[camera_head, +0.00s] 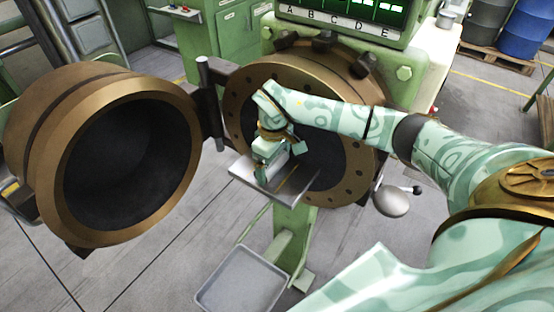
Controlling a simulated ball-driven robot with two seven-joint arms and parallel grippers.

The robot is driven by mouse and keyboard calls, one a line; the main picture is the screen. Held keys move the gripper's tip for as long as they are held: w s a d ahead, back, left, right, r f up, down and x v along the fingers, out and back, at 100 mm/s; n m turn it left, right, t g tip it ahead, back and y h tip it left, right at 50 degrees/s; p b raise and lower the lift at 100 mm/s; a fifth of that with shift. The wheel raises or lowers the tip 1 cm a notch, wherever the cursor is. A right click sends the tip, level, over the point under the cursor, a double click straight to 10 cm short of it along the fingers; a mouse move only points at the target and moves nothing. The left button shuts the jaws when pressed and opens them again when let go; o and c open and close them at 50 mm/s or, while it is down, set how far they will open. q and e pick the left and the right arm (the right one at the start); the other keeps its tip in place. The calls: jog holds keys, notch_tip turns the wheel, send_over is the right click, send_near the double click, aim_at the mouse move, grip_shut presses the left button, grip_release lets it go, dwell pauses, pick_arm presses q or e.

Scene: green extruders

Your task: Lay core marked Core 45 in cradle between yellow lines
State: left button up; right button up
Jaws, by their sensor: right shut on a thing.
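My right gripper (277,162) reaches in from the right, in front of the large round bronze opening. It is shut on a small pale grey piece (279,167), probably the core. My fingers cover most of this piece, and no Core 45 marking can be read. The grey metal cradle plate (247,178) is right below the gripper, in front of the opening. A thin yellow line (261,187) shows on the plate. I cannot tell whether the held piece touches the plate. My left gripper is not in view.
The bronze flanged opening (240,88) is behind my gripper. Its heavy round door (185,110) stands swung open at left. A shallow grey tray (213,292) is low down below the cradle. A panel lettered A to E (335,22) is above.

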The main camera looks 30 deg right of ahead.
aim_at(275, 160)
jog(key=o, duration=0.8)
jog(key=shift+d+f, duration=0.15)
jog(key=shift+f, duration=0.05)
jog(key=shift+o, duration=0.8)
jog(key=shift+d, duration=0.1)
jog(key=shift+s+r, duration=0.1)
jog(key=shift+r, duration=0.3)
pick_arm(q)
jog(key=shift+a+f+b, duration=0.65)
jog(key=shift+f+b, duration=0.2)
jog(key=shift+b, duration=0.05)
pick_arm(e)
notch_tip(275, 160, up, 12)
jog(key=shift+f, duration=0.15)
